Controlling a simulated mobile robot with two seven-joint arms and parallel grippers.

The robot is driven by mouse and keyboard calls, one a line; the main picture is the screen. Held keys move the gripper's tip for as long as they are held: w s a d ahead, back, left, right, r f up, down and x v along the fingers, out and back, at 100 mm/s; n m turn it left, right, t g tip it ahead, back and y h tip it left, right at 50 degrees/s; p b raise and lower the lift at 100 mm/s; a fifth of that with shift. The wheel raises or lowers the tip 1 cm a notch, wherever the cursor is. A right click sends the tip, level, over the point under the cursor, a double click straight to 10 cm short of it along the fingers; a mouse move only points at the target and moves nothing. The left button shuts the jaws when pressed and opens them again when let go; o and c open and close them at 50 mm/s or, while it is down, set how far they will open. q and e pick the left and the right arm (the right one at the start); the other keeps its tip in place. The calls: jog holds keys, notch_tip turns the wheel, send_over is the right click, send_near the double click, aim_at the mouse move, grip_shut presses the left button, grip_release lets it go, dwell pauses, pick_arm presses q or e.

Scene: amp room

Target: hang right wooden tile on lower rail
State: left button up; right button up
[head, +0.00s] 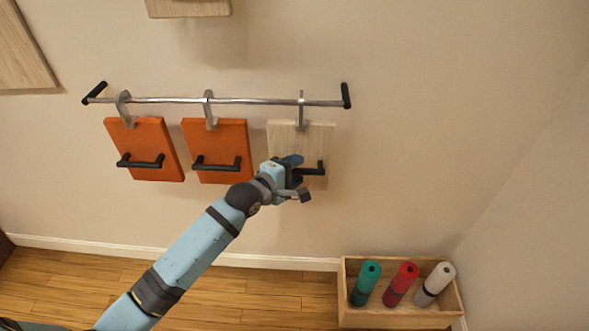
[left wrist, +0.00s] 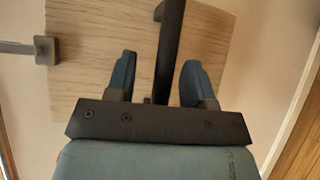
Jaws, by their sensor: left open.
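The pale wooden tile (head: 301,135) hangs by a metal hook (head: 301,112) from the metal rail (head: 240,101), at the right of two orange tiles (head: 145,138) (head: 217,135). It has a black handle (head: 315,171) low on its face. My left gripper (head: 298,177) is in front of the tile's lower part, at the handle. In the left wrist view the tile (left wrist: 100,45) fills much of the picture, and its handle (left wrist: 168,45) lies between the two open fingers (left wrist: 157,80), with gaps on both sides. My right gripper is not in view.
A wooden box (head: 400,318) with teal, red and white rolls stands on the floor at the lower right, by the wall. A wooden piece (head: 188,8) shows at the top edge and another panel (head: 22,50) at the upper left. The wall right of the rail is bare.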

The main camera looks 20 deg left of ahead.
pick_arm(q)
jog(key=p+v, duration=0.3)
jog(key=v, duration=1.1)
jog(key=s+d+f+m+g+y, duration=0.1)
jog(key=s+d+f+m, duration=0.2)
jog(key=s+f+m, duration=0.35)
jog(key=s+d+f+m+g+y, duration=0.1)
jog(key=s+d+f+m+g, duration=0.2)
jog(key=s+m, duration=0.65)
notch_tip(320, 180, up, 16)
jog(key=a+m+y+p, duration=0.1)
jog(key=m+p, duration=0.1)
jog(key=p, duration=2.3)
jog(key=shift+s, duration=0.25)
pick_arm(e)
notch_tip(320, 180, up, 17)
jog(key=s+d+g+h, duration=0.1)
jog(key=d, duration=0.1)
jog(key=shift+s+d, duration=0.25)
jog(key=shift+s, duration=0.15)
pick_arm(q)
jog(key=shift+a+f, duration=0.1)
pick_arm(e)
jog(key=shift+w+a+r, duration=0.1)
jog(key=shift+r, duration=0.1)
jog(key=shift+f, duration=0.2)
